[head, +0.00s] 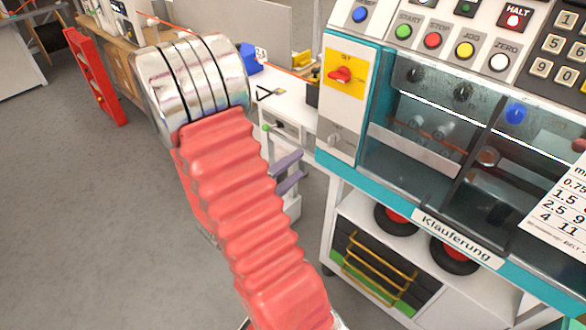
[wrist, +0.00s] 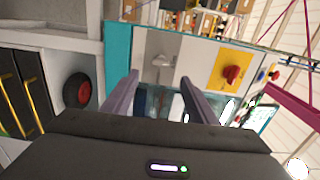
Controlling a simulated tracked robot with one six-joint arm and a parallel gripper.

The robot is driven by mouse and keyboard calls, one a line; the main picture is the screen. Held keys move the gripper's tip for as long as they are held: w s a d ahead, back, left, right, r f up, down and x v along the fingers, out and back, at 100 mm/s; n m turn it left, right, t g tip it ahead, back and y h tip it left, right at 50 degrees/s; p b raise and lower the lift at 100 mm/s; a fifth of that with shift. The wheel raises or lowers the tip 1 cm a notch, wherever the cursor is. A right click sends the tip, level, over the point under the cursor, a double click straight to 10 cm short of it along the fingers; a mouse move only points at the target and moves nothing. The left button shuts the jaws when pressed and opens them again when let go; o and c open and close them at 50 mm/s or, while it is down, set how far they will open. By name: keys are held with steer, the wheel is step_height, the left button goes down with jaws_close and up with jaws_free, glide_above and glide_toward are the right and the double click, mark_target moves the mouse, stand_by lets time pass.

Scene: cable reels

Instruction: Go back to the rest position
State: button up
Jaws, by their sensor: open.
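My gripper (wrist: 160,95) is open and empty in the wrist view, its two purple-grey fingers apart in front of the machine's white and teal front. In the head view my gripper (head: 288,174) shows partly beside my red-sleeved arm, left of the machine (head: 327,130). The fingers touch nothing that I can make out. The yellow plate with the red rotary switch (head: 341,75) is on the machine's front, and it also shows in the wrist view (wrist: 232,74).
The machine has a button panel (head: 450,42) on top and a clear-fronted compartment below. Black reels with red centres (head: 397,219) sit on the lower shelf. A red ladder-like frame (head: 95,75) stands at the far left. The grey floor (head: 80,220) at the left is clear.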

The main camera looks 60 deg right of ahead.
stand_by(0.5)
steer(key=s+a+f+m+g+y, duration=0.5)
steer(key=s+m, duration=0.3)
steer(key=m, duration=0.6)
steer(key=a+m+t+y, duration=0.1)
steer(key=a+m+y, duration=0.5)
steer(key=a+m, duration=0.4)
steer(key=w+a+r+m+t+y, duration=0.25)
steer(key=w+a+m+t, duration=0.2)
steer(key=a, duration=0.25)
steer(key=w+a+r+m+t+y, duration=0.2)
steer(key=w+a+r+m+t, duration=0.15)
steer(key=a+m, duration=0.25)
steer(key=w+a+r+t+y, duration=0.1)
steer(key=a+r+t, duration=0.3)
steer(key=a+r, duration=0.4)
step_height(320, 180, up, 4)
steer(key=shift+w+a+f+y, duration=0.1)
steer(key=shift+w+a+y, duration=0.1)
steer(key=shift+w+y, duration=0.35)
